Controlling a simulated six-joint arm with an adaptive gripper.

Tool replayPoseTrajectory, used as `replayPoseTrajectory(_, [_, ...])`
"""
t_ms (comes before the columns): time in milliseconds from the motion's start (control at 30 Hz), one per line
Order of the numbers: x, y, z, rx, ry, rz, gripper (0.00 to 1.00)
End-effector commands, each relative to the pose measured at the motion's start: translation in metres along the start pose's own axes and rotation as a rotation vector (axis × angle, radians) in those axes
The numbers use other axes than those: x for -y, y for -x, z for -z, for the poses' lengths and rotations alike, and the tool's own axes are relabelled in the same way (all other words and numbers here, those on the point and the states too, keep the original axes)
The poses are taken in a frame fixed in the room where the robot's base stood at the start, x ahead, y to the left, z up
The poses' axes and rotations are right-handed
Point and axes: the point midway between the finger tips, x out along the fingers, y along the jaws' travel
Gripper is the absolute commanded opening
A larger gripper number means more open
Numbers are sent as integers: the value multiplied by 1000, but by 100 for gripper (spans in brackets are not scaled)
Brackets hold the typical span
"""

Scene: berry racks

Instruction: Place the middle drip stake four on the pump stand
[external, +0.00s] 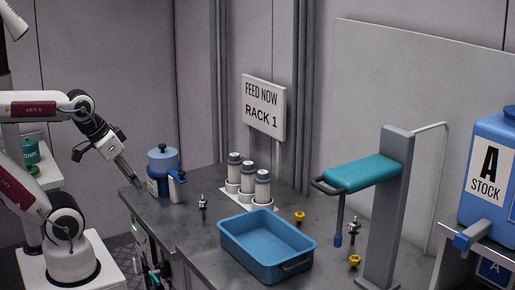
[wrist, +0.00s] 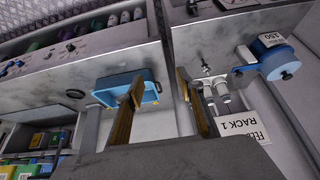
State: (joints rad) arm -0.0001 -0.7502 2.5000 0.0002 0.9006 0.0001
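My gripper (external: 139,192) points down and right at the counter's left end, left of the blue canister. The wrist view shows its two fingers (wrist: 160,88) apart with nothing between them. No label reading "four" or "drip stake" is legible. Small dark-and-silver upright pieces that may be stakes stand on the counter, one left of the blue tray (external: 203,207) and one near the grey post (external: 352,227). Several slim pieces hang at the counter's left side (external: 154,272), too small to tell apart. I cannot tell which thing is the pump stand; a blue canister (external: 164,172) stands at the counter's back left.
A blue tray (external: 230,246) sits mid-counter before three white-and-grey cylinders (external: 247,181). A grey post (external: 388,225) carries a teal overhanging arm (external: 362,172). Yellow pieces (external: 299,216) lie near the tray. A blue stock tank (external: 490,165) stands right. A "RACK 1" sign (external: 264,108) hangs behind.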

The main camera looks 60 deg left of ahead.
Motion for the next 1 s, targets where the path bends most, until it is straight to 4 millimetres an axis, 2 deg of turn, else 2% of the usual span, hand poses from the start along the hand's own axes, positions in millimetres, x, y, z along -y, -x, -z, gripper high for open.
replayPoseTrajectory(267, [0,-10,-2,43,2,1,38])
replayPoseTrajectory(533, [6,-36,-9,163,-10,17,38])
replayPoseTrajectory(767, [27,-60,-12,269,-84,86,38])
replayPoseTrajectory(1000, [56,-84,-11,364,-220,171,38])
